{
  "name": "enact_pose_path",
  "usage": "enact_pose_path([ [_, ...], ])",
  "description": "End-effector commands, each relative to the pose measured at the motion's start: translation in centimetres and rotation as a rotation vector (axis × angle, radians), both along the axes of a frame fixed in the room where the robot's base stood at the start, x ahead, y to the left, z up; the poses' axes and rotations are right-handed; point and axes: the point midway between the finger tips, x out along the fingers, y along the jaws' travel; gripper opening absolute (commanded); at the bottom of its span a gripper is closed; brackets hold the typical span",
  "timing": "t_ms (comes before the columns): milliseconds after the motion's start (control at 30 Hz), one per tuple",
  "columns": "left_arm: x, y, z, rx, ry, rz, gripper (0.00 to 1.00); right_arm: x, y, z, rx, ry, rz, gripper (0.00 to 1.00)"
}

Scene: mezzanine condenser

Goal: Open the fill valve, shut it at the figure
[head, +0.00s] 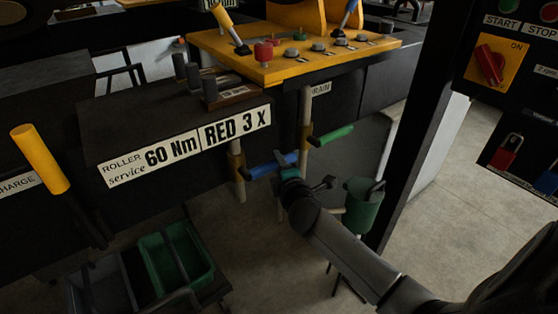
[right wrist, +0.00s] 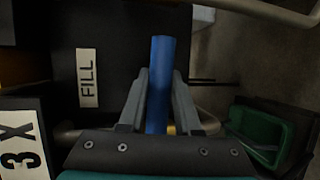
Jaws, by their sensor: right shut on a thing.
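The fill valve's blue lever handle (head: 270,166) sticks out to the right from an upright pipe (head: 237,170) below the bench. My right gripper (head: 290,173) is at this lever, its arm coming in from the lower right. In the right wrist view, the blue handle (right wrist: 159,85) stands between the two fingers of my right gripper (right wrist: 160,98), which is shut on it. A white FILL label (right wrist: 87,77) shows to the left of it. The pipe behind the handle is mostly hidden there. No gauge reading is visible. My left gripper is out of view.
A green lever (head: 331,136) sits on a second pipe (head: 305,120) near a DRAIN label. A green bucket (head: 363,206) stands right of my gripper, close to a dark post (head: 415,130). A yellow handle (head: 40,158) rises at far left.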

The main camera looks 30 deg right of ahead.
Motion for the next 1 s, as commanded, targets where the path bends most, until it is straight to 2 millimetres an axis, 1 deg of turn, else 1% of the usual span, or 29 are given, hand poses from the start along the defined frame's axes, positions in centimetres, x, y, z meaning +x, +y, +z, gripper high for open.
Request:
enact_pose_path([
  [33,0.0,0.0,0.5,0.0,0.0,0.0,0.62,0.0,0.0,-0.1,0.026,0.003,0.0,0.0],
  [167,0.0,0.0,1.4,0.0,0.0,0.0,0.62,-0.1,0.1,-0.7,0.108,0.011,-0.001,0.0],
  [400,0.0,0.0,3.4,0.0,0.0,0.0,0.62,-0.1,0.5,-2.4,0.301,0.026,-0.002,0.0],
  [600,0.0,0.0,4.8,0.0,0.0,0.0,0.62,-0.1,1.1,-3.7,0.451,0.038,-0.001,0.0],
  [800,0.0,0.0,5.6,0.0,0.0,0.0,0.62,-0.2,1.6,-4.6,0.565,0.046,-0.003,0.0],
  [1000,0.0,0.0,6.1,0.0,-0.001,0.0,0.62,-0.2,2.0,-5.2,0.631,0.05,-0.001,0.0],
])
